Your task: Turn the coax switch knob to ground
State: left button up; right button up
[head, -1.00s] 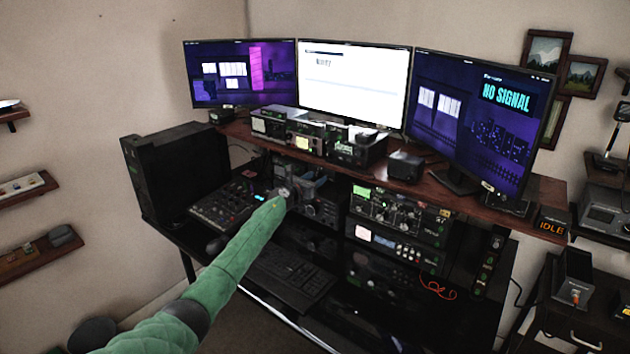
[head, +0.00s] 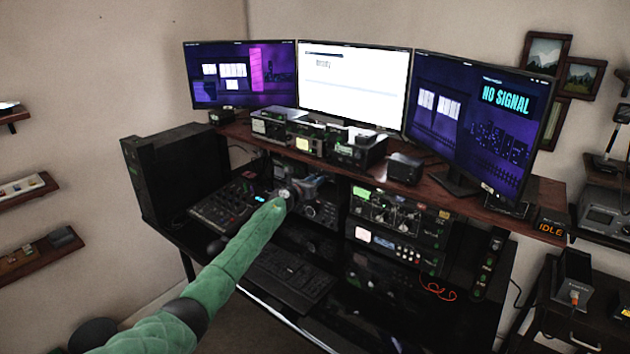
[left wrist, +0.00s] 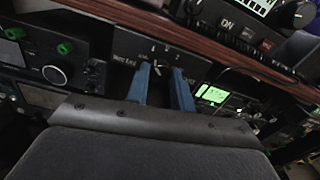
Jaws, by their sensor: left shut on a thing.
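The coax switch is a small dark panel (left wrist: 128,48) with white marks under the wooden shelf edge in the left wrist view. Its knob (left wrist: 158,68), with a pale pointer line, sits between my left gripper's blue fingers (left wrist: 160,76). The fingers stand on either side of it and are shut on it. The pointer is too small to read its mark for certain. In the head view, my green-sleeved left arm reaches to the equipment under the shelf, with the left gripper (head: 312,184) there; the knob is hidden. My right gripper is in neither view.
The wooden shelf (head: 455,190) runs just above the gripper, carrying radios and three monitors. A mixer (head: 226,206) lies left of the gripper, a keyboard (head: 290,276) below it. Rack units (head: 398,216) stand to its right. Another larger knob (left wrist: 54,75) is left of the switch.

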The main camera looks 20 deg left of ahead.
pick_arm(q)
jog(key=shift+n+p, duration=1.1)
jog(key=shift+n, duration=2.2)
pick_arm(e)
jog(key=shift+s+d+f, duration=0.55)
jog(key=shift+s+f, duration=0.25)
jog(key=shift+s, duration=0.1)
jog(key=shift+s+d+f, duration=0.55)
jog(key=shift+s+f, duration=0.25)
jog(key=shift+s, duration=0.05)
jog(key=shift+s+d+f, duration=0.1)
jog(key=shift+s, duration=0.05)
pick_arm(q)
jog(key=o, duration=1)
jog(key=shift+s, duration=0.1)
